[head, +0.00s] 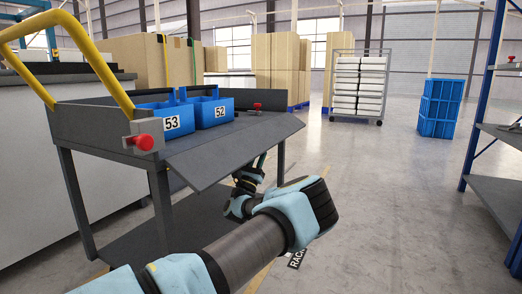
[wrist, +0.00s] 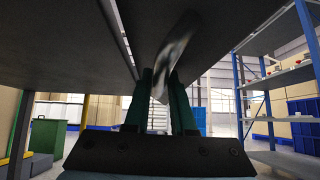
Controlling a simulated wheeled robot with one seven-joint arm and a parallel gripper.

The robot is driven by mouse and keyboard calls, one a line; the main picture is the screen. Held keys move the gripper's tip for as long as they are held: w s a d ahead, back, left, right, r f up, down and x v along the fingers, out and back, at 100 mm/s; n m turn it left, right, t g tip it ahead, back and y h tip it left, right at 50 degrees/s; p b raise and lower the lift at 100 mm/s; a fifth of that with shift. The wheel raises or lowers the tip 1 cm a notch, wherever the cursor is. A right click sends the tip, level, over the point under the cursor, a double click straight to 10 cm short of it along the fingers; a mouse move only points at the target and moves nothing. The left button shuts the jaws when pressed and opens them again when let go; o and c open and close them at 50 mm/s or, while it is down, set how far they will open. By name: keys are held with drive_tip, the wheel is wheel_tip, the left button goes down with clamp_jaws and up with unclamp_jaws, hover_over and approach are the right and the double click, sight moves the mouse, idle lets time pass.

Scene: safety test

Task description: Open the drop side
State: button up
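The drop side (head: 230,156) is a dark grey panel on the near long side of the cart (head: 110,160). It slopes outward and down from the deck. A shiny grey strip (wrist: 176,50), perhaps the panel's edge, shows between the fingertips. I cannot tell whether they touch it. Red knobs (head: 144,142) and (head: 257,106) sit at the cart's two ends.
Blue bins marked 53 (head: 172,121) and 52 (head: 214,111) stand on the deck. A yellow handle (head: 85,45) rises at the left end. A blue-post rack (head: 478,100) stands at right. Open floor (head: 390,200) lies between cart and rack.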

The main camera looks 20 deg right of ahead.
drive_tip(key=p+v, duration=0.2)
drive_tip(key=v, duration=0.8)
drive_tip(key=shift+s+a+f+p, duration=0.2)
drive_tip(key=shift+f+p, duration=0.1)
drive_tip(key=shift+c, duration=0.3)
